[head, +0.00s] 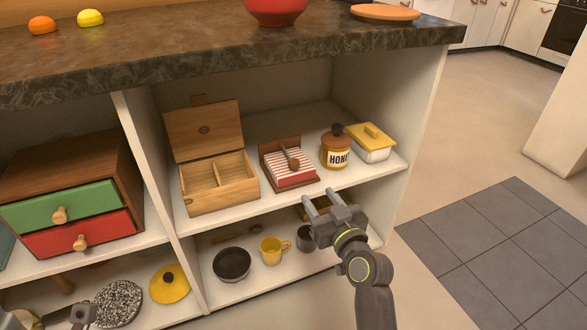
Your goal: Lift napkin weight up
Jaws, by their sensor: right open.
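The napkin holder (268,175) stands on the upper shelf of the right-hand cabinet bay, with red-and-white striped napkins (298,176) lying in it. The napkin weight (293,163), a dark bar with a round brown knob, rests on top of the napkins. My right gripper (320,201) is open and empty, in front of the shelf's front edge, below and to the right of the holder and apart from it. My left gripper (62,314) shows only partly at the bottom left corner, and its jaws are unclear.
An open wooden box (220,205) stands left of the holder; a honey jar (335,158) and a yellow-lidded dish (374,152) stand right. The lower shelf holds a black bowl (231,264) and yellow mug (271,249). The countertop (200,50) overhangs the shelves.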

